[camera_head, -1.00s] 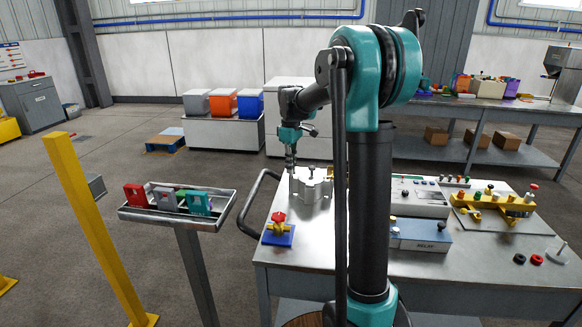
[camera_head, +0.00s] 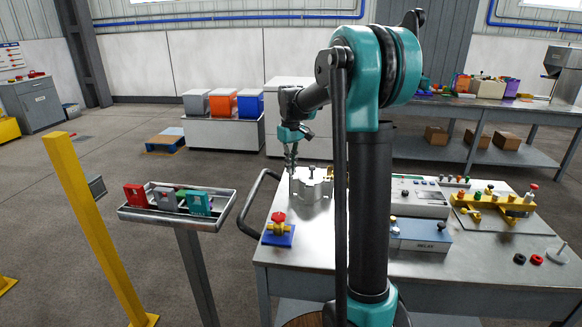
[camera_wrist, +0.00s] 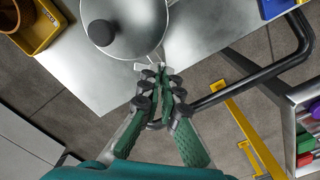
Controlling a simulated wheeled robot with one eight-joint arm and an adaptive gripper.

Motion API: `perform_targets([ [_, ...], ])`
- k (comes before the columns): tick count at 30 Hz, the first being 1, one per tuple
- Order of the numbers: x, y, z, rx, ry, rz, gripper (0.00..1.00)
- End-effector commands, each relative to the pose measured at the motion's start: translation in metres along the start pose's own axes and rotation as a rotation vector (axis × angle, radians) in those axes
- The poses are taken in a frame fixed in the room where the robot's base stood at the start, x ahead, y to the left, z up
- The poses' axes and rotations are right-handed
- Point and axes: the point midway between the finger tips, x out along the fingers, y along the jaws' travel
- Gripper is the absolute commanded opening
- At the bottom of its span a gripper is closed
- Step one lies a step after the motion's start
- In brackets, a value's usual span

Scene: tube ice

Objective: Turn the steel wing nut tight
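A grey metal casing (camera_head: 318,188) stands on the bench, with a small dark knob on top. In the wrist view its round metal body (camera_wrist: 145,18) and dark knob (camera_wrist: 102,32) are at the top. My gripper (camera_head: 290,172) points down at the casing's left side. In the wrist view the fingertips of my gripper (camera_wrist: 150,68) are close together beside the casing's edge. Small bright metal shows at the tips; I cannot tell whether it is the steel wing nut or whether the fingers grip it. I cannot make out the wing nut in the head view.
A black rail (camera_head: 256,205) curves along the bench's left edge. A tray of coloured blocks (camera_head: 228,207) stands further left. Grey and blue boxes (camera_head: 419,236) lie to the right.

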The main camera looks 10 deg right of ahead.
Motion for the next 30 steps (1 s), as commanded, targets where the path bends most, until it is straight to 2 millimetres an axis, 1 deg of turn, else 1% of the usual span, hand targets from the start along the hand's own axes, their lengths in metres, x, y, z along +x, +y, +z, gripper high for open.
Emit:
perform_targets([
  [6, 0.000, 0.000, 0.000, -0.001, 0.001, 0.000, 0.00],
  [12, 0.000, 0.000, 0.000, -0.001, 0.001, 0.000, 0.24],
  [20, 0.000, 0.000, 0.000, -0.002, 0.000, 0.000, 0.24],
  [23, -0.004, 0.000, 0.000, -0.002, 0.000, 0.000, 0.24],
  [26, -0.016, 0.000, 0.000, -0.002, 0.000, 0.000, 0.24],
  [30, -0.042, 0.000, 0.000, -0.002, 0.000, 0.000, 0.24],
])
